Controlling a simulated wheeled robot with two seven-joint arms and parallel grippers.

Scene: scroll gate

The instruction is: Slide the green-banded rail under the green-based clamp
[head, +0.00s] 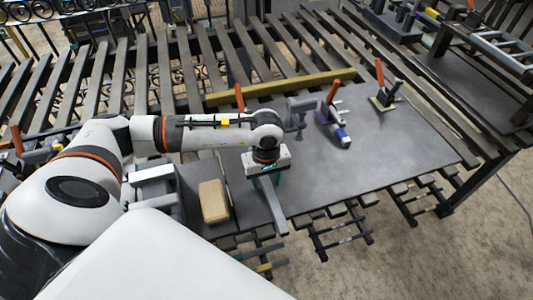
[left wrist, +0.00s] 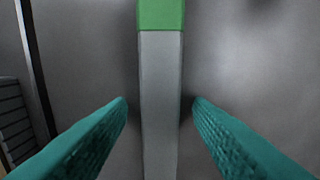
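The green-banded rail (left wrist: 161,95) is a light grey bar lying along the grey board, with its green band (left wrist: 161,15) at the top of the left wrist view. In the head view its near part (head: 274,208) sticks out below my left gripper (head: 265,180). In the left wrist view my left gripper's teal fingers (left wrist: 160,102) are open, one on each side of the rail, with a small gap at each side. A clamp with an orange lever (head: 239,97) stands behind my left arm, which hides its base. I cannot make out a green clamp base. My right gripper is not in view.
A purple-based clamp (head: 333,124) and an olive-based clamp (head: 386,97) stand on the board (head: 385,150) to the right. A yellowish bar (head: 282,87) lies along the back. A wooden block (head: 213,202) sits left of the rail. The board's right front is clear.

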